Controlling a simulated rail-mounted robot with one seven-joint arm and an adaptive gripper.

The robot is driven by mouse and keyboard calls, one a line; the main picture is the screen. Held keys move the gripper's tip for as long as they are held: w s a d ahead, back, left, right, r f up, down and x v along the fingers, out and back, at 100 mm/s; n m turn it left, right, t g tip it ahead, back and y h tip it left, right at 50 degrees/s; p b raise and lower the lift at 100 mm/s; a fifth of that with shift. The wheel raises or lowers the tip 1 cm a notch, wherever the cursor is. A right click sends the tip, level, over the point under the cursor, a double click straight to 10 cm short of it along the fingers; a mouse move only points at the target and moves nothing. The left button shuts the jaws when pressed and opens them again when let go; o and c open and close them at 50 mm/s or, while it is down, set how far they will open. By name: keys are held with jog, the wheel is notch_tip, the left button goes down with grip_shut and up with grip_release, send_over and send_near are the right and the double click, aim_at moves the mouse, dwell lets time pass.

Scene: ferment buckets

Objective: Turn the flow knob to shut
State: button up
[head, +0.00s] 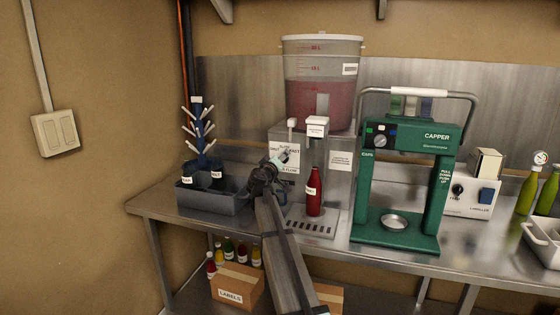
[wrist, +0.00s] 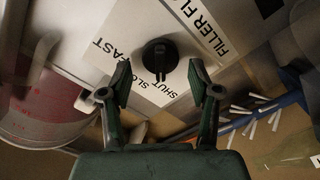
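The flow knob (wrist: 160,56) is black and round with a raised grip, on a white label plate (wrist: 125,30) marked SHUT, SLOW and FAST. I cannot tell which mark it points at. My gripper (wrist: 159,80) is open, with one finger on each side of the knob's lower edge in the wrist view. No contact is clear. In the head view, my gripper (head: 277,163) is in front of the filler's label plate (head: 293,151), and the knob is not clearly seen behind it.
The steel filler (head: 341,186) carries a bucket of red liquid (head: 320,95). A red bottle (head: 314,192) stands on its drip grate (head: 308,226), right of my arm. A green capper (head: 400,185) stands further right. A grey bin (head: 210,202) and bottle tree (head: 198,135) are at left.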

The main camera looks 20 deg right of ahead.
jog(key=v, duration=1.2)
jog(key=shift+a, duration=0.1)
